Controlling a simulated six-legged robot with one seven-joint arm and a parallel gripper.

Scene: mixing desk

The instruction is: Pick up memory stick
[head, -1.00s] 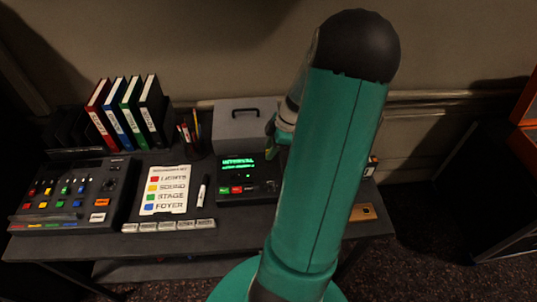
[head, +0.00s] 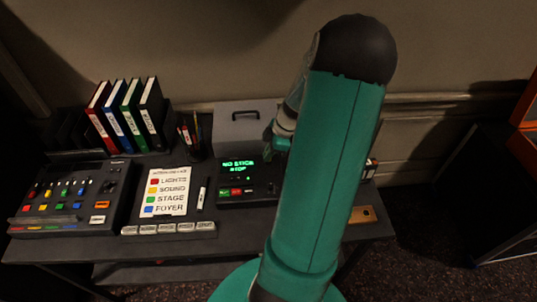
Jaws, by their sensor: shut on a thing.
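A black player box (head: 262,190) stands on the desk, left of my raised arm. Its green screen (head: 238,165) reads "NO STICK", with a second line that looks like "STOP". My gripper (head: 269,153) shows only in part above the right side of the player box, beside my teal arm link. It is shut, and raised off the box. The memory stick itself is too small or hidden to make out; the screen's words and the shut jaws fit it being held.
A grey case (head: 235,122) with a black handle stands behind the player box. A pen cup (head: 192,150), coloured binders (head: 128,112), a label card (head: 165,192), a marker (head: 202,197) and a control panel (head: 70,200) fill the left. A wooden piece (head: 366,215) lies at the right edge.

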